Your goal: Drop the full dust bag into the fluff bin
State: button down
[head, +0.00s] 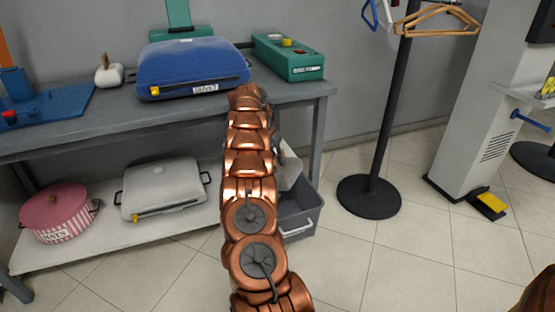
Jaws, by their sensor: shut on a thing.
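A pale grey-white bag (290,170), seemingly the dust bag, shows just right of my copper arm, at the mouth of a grey bin (300,222) under the right end of the bench. My arm hides the bag's left side and much of the bin. My gripper is mostly hidden behind the arm, at the bag's upper end, and is shut on the bag. I cannot tell whether the bag's lower end is inside the bin or just above it. No label shows on the bin.
The grey bench (130,117) holds a blue case (193,68) and a green box (288,60). Its lower shelf (100,240) holds a pink hat box (60,215) and a grey case (163,190). A black stand (370,197) is on the right; the tiled floor before it is clear.

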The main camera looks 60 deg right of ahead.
aim_at(278, 170)
jog(key=shift+f+b, duration=1.2)
jog(key=shift+f, duration=1.1)
jog(key=c, duration=1.2)
grip_release()
notch_tip(278, 170, up, 8)
jog(key=shift+r, duration=1)
jog(key=shift+a, duration=0.1)
